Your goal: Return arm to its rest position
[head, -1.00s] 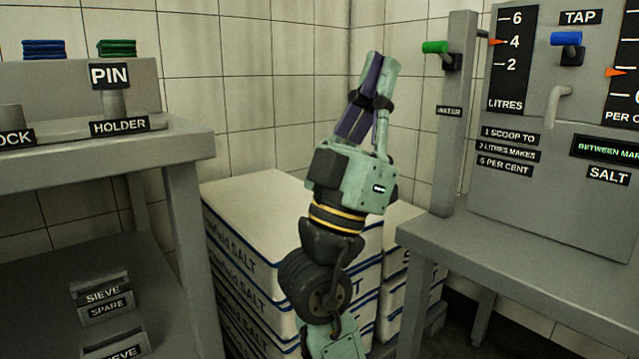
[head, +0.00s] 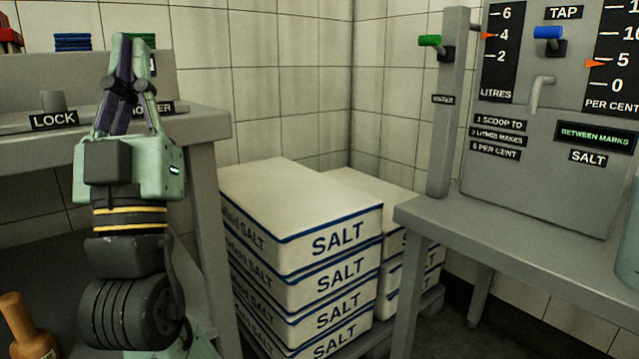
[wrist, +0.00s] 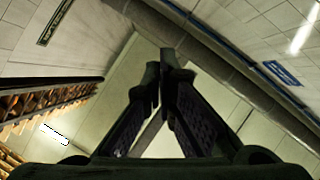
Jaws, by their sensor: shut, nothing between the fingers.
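My arm stands upright at the left of the head view, with my gripper (head: 127,45) pointing up. Its fingertips meet and hold nothing. It is in front of the left bench and hides part of the holder sign and the things behind it. In the wrist view the fingers of my gripper (wrist: 165,62) close together at the tips, with ceiling and walls beyond.
The left bench (head: 190,125) is behind my arm. The right bench (head: 500,232) carries the tap panel (head: 548,130). A brown bottle-like object (head: 24,325) is at lower left.

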